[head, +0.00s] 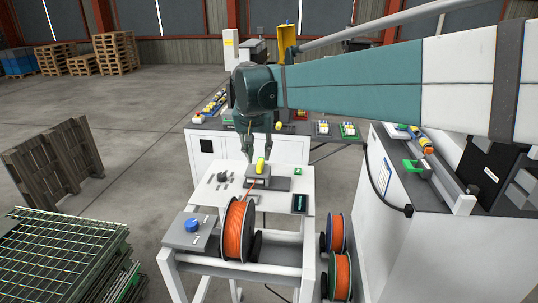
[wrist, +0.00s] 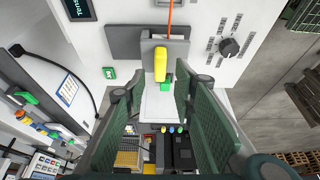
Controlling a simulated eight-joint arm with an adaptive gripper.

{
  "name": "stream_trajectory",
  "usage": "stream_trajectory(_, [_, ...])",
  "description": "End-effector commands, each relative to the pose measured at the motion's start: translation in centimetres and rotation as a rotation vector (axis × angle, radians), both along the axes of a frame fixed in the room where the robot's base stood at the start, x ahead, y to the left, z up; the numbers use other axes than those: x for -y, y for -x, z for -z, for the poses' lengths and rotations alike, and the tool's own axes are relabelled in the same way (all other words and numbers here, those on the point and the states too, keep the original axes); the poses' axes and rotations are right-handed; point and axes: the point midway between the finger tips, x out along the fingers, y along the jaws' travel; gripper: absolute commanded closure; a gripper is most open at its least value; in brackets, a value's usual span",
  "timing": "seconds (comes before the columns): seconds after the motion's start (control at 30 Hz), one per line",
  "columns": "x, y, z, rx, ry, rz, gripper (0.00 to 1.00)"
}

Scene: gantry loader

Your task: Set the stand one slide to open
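The stand (head: 284,205) is a white bench with a grey block on top that carries a yellow handle (head: 261,165). In the wrist view the yellow handle (wrist: 160,64) lies along the grey block (wrist: 150,48), with a small green patch (wrist: 167,82) beside its lower end. I cannot tell from the frames which slide position the handle marks. My gripper (head: 258,160) is above the handle, pointing down. In the wrist view its fingers (wrist: 162,92) are spread wide on either side of the handle's lower end, with nothing between them gripped.
An orange strand runs from the block to an orange spool (head: 238,230). A black dial (wrist: 229,47), a green button plate (wrist: 110,73) and a small display (head: 300,203) sit around the block. A blue knob (head: 192,225) is at front left; a machine (head: 400,195) stands close at right.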

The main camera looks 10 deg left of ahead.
Motion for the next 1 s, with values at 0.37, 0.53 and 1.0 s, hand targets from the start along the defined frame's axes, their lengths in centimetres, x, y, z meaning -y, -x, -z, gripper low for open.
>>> stream_trajectory(0.37, [0.0,-1.6,3.8,0.000,0.000,0.001,0.73])
stream_trajectory(0.53, [0.0,-1.9,4.4,0.000,0.000,0.001,0.73])
stream_trajectory(1.0, [0.0,-1.9,4.4,0.000,0.000,0.000,0.98])
